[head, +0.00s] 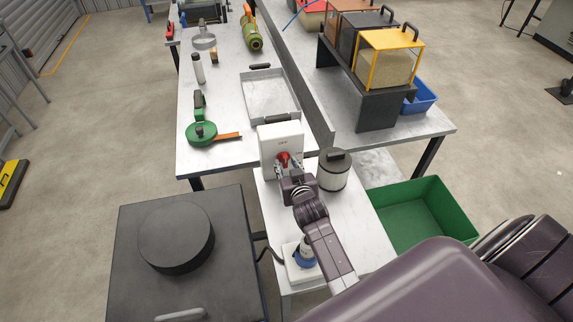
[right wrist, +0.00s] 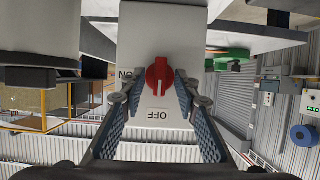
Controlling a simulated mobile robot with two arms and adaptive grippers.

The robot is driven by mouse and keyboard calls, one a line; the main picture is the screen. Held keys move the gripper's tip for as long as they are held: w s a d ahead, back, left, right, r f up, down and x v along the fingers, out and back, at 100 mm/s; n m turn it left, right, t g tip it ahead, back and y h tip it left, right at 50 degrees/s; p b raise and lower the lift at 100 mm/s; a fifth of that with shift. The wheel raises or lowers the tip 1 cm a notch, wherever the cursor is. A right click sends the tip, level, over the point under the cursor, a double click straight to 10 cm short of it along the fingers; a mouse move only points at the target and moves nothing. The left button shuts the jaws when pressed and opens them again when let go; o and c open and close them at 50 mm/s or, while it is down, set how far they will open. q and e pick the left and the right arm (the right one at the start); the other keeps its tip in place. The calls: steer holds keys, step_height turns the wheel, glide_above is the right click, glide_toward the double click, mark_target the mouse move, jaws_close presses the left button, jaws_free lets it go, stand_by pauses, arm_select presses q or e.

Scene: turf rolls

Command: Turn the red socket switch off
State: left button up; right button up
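The red socket switch (head: 284,157) is a round red knob on the front of a white box (head: 280,139) at the near end of the long bench. In the right wrist view the knob (right wrist: 159,76) has a light mark on its lower side, towards the OFF label (right wrist: 160,115); the ON label (right wrist: 126,75) is at its left. My right gripper (head: 287,171) is at the knob, its blue-padded fingers on either side with the tips against its edges. The fingers partly hide the box front. My left gripper is not in view.
A dark-lidded canister (head: 333,172) stands close right of the box. A white plug base with a blue ring (head: 303,254) lies below my right forearm. A green bin (head: 423,217) is at right, a black cart (head: 130,270) at left.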

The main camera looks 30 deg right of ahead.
steer(key=v, duration=0.7)
steer(key=shift+s, duration=0.1)
stand_by(0.4)
